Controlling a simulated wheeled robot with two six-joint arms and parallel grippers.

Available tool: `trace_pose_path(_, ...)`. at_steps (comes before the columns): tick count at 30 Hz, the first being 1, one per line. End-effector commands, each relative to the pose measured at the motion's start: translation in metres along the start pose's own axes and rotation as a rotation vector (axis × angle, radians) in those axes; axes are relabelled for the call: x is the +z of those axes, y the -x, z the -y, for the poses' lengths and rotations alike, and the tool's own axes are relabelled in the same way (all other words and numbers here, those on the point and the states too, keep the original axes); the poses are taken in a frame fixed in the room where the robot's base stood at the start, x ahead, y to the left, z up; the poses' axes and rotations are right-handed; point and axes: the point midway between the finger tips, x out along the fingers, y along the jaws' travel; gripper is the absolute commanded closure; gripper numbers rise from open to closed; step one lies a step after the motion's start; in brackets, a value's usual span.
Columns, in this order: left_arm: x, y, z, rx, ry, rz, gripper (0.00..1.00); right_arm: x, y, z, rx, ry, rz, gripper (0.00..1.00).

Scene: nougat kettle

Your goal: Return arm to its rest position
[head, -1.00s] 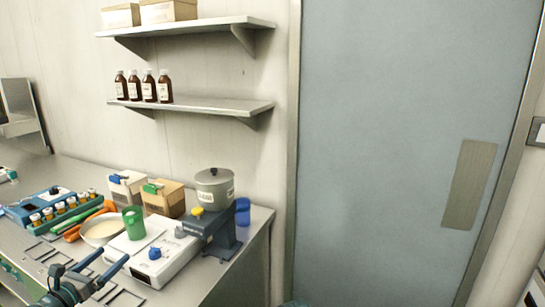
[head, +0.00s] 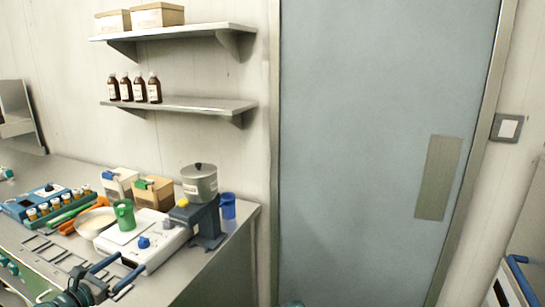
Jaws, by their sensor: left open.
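My left gripper (head: 127,269) comes in at the bottom left, over the front part of the bench. Its two blue-tipped fingers are apart with nothing between them. It is in front of a white device (head: 152,250) with a blue knob and clear of the grey lidded kettle (head: 202,187) on its dark blue stand. My right gripper is not in view.
The bench (head: 225,256) also holds a blue rack (head: 27,208) of small jars, a pale round dish (head: 96,222), a blue cup (head: 228,205) and two boxes. Shelves hang above. A grey door (head: 370,130) is to the right, and a blue-handled object (head: 520,262) is at the right edge.

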Motion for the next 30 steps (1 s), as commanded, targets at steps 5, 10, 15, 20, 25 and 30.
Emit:
trace_pose_path(5,-0.004,-0.023,0.040,-0.109,-0.135,-0.062,0.00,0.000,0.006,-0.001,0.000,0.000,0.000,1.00)
trace_pose_path(10,-0.014,-0.046,0.097,-0.273,-0.339,-0.137,0.00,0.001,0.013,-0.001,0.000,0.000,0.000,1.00)
trace_pose_path(15,-0.030,-0.066,0.185,-0.555,-0.674,-0.213,0.00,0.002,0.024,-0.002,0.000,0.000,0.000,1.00)
trace_pose_path(20,-0.052,-0.061,0.276,-0.919,-1.085,-0.240,0.00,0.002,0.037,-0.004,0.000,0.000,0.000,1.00)
trace_pose_path(25,-0.070,-0.036,0.344,-1.320,-1.510,-0.196,0.00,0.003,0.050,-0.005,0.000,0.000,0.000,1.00)
trace_pose_path(30,-0.077,-0.004,0.382,-1.705,-1.874,-0.102,0.00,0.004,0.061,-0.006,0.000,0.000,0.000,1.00)
